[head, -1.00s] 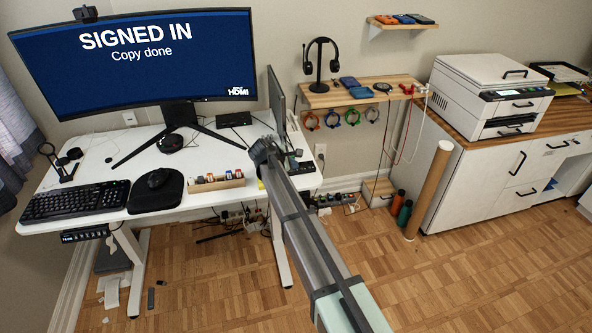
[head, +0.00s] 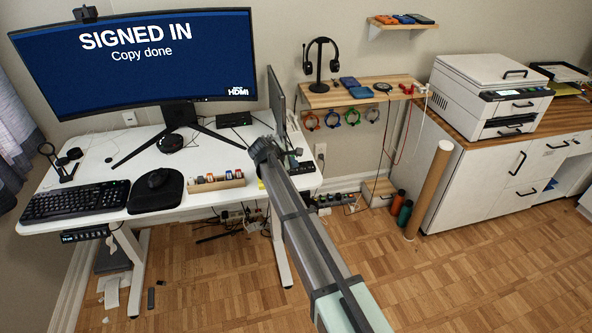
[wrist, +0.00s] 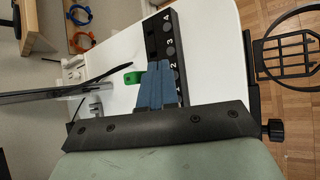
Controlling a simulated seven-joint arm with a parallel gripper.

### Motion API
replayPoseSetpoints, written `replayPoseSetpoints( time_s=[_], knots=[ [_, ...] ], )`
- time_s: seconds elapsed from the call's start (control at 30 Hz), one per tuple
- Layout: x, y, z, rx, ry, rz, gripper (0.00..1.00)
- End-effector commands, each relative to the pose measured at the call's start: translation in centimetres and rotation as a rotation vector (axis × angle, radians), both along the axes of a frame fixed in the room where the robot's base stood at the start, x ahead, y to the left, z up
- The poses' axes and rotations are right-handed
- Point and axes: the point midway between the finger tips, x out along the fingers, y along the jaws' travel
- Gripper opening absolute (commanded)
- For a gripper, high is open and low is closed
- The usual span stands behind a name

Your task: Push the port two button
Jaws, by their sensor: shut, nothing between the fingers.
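The black switch box (wrist: 152,34) lies on the white desk in the wrist view, with a row of round grey buttons numbered 1 to 4. The label 2 (wrist: 173,65) shows just right of my fingertips. My gripper (wrist: 158,66) is shut and empty, its blue-grey fingers reaching over the lower part of the box. The fingers hide part of the box near labels 1 and 2. I cannot tell whether the tips touch the port two button. In the head view my arm covers much of the desk's right end, and the box is hard to make out there.
A large monitor (head: 130,60) reads "SIGNED IN, Copy done". A second thin monitor (head: 277,100) stands edge-on beside my arm; it looks close in the wrist view. A green object (wrist: 133,77) sits left of my fingers.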

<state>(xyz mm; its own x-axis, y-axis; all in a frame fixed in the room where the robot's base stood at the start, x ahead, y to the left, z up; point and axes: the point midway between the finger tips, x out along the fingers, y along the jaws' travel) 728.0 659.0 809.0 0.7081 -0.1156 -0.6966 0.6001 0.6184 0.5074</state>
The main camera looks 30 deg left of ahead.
Motion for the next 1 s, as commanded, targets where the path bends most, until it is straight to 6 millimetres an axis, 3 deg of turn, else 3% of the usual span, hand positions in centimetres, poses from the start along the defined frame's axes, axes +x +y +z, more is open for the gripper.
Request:
replayPoseSetpoints(
  time_s=[0.57, 1.0],
  knots=[
    [0.0, 0.0, 0.9, 0.001, 0.0, -0.001, 0.0],
    [0.0, 0.0, 4.3, 0.0, 0.0, 0.0, 0.0]
  ],
)
